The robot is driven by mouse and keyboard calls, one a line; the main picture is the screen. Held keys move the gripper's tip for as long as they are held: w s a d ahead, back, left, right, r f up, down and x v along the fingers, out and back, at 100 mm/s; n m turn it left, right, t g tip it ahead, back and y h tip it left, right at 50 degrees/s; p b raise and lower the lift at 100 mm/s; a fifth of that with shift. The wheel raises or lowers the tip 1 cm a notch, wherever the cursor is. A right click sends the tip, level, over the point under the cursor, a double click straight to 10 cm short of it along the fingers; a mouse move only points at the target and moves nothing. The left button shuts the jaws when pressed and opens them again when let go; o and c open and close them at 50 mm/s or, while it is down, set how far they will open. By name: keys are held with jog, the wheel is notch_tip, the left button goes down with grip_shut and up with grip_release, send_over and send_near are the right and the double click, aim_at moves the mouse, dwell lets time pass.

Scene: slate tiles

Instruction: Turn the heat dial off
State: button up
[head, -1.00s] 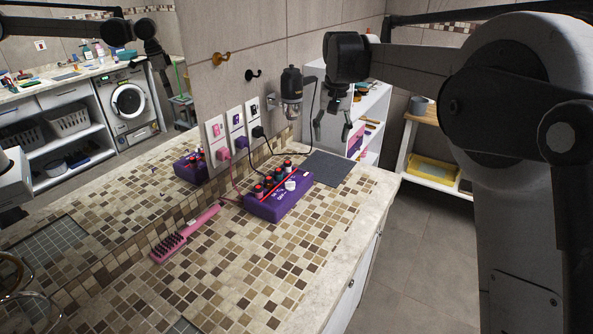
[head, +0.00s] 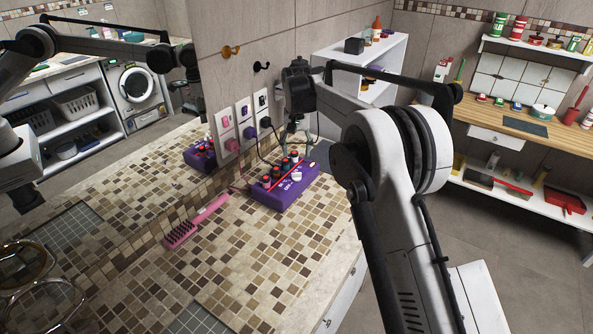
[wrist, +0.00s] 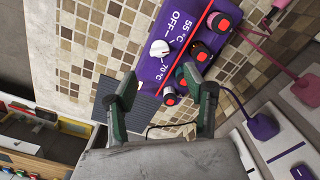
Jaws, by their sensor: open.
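The heat dial is a white knob (head: 297,175) on a purple control box (head: 284,192) standing on the tiled counter. In the wrist view the dial (wrist: 160,48) sits beside printed marks reading OFF, 55 °C and 70 °C. Which mark it points to is hard to tell. My gripper (head: 296,131) is at the far end of the box, pointing down. In the wrist view its open, empty fingers (wrist: 166,88) are apart, with the dial ahead between their lines, not touched.
Plugs and cords (head: 236,145) run from the wall sockets close behind the box. A pink brush (head: 196,222) lies to the left on the counter. A dark mat (head: 322,153) lies beyond the box.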

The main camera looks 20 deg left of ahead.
aim_at(297, 173)
notch_tip(297, 173, down, 9)
jog(key=shift+f+p, duration=0.15)
jog(key=shift+p, duration=0.65)
jog(key=c, duration=1.1)
